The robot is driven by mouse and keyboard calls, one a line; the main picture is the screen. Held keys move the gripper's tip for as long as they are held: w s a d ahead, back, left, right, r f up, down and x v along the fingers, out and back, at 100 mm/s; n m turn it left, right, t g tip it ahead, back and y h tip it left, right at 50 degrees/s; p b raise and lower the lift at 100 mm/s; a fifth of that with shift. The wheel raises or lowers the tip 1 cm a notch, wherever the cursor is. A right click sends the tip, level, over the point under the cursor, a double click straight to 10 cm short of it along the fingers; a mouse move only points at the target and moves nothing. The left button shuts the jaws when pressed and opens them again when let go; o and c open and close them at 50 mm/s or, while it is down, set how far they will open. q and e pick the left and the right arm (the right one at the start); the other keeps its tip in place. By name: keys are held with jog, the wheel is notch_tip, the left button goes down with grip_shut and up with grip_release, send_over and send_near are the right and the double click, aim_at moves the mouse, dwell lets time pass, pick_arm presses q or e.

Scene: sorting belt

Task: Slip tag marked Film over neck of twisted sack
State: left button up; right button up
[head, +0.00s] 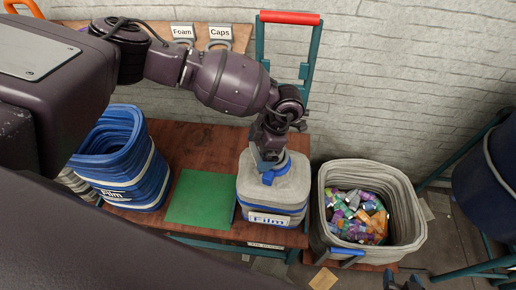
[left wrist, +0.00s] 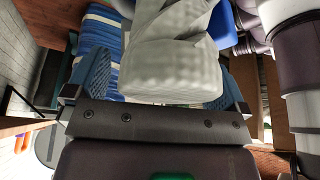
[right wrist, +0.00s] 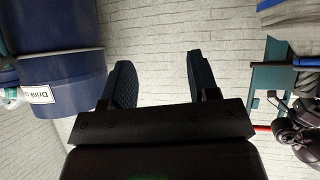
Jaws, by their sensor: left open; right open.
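The grey sack (head: 283,190), boxy with a blue band, stands at the table's right end. A white card reading Film (head: 268,219) shows on its front; I cannot tell whether it hangs from a ring. A blue piece (head: 268,178) shows at the sack's top. My left gripper (head: 267,164) is over the top. In the left wrist view, the pale twisted neck (left wrist: 172,65) is between my left gripper's open fingers (left wrist: 155,85), partly hidden low down by the gripper body. My right gripper (right wrist: 155,85) is open and empty, facing the brick wall.
Tags reading Foam (head: 182,31) and Caps (head: 220,32) are on the back board. A blue striped sack (head: 140,170) stands left of a green mat (head: 200,198). A grey bin (head: 405,215) with colourful wrappers stands right. A blue barrel (right wrist: 60,75) shows in the right wrist view.

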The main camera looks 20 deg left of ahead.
pick_arm(q)
jog(key=v, duration=1)
jog(key=shift+a+r, duration=0.15)
jog(key=shift+r, duration=0.05)
